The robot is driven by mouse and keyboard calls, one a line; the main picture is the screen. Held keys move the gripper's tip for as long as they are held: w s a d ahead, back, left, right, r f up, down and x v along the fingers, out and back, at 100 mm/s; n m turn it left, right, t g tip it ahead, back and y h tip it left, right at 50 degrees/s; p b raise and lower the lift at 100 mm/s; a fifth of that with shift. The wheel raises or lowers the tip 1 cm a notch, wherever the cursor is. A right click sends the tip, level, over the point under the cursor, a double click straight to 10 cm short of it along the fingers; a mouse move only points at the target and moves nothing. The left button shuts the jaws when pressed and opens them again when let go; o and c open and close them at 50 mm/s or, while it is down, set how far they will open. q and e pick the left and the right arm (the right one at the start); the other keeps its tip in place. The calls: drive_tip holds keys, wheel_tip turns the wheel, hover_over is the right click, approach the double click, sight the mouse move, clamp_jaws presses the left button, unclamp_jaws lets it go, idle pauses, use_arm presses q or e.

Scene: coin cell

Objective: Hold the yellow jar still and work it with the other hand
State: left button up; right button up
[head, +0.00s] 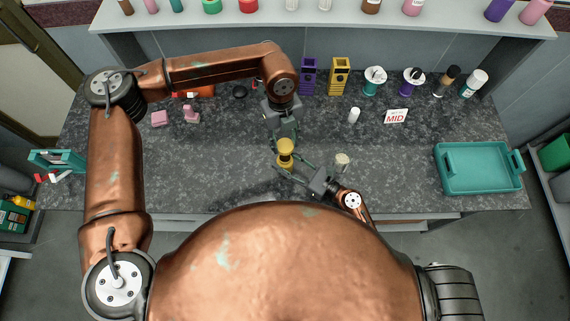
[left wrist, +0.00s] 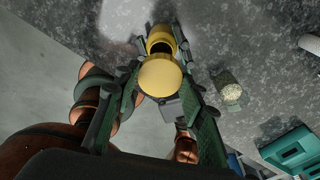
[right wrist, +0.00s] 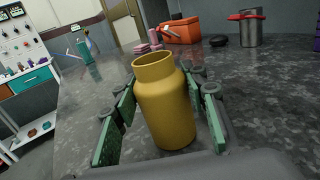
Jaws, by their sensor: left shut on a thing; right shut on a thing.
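The yellow jar (head: 285,161) stands near the front of the dark speckled counter. In the right wrist view the jar (right wrist: 165,105) shows an open mouth with no lid on it. My right gripper (head: 287,168) is shut around the jar's body, one finger on each side. My left gripper (head: 286,139) comes down from above and is shut on a round yellow lid (left wrist: 160,76). The lid is apart from the jar, above it; in the left wrist view part of the jar (left wrist: 160,38) and its dark mouth show behind the lid. The inside of the jar is hidden.
A small pale-topped container (head: 342,160) stands just right of the jar. A white bottle (head: 354,115) and a MID sign (head: 396,116) stand behind. A teal tray (head: 480,185) lies at the right. Pink pieces (head: 160,118) lie at the left. The counter left of the jar is clear.

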clamp_jaws()
use_arm(q)
hover_over(285, 157)
drive_tip(key=shift+w+f, duration=0.15)
drive_tip(key=shift+f, duration=2.35)
drive_tip(key=shift+f, duration=0.9)
drive_tip(key=shift+f, duration=0.55)
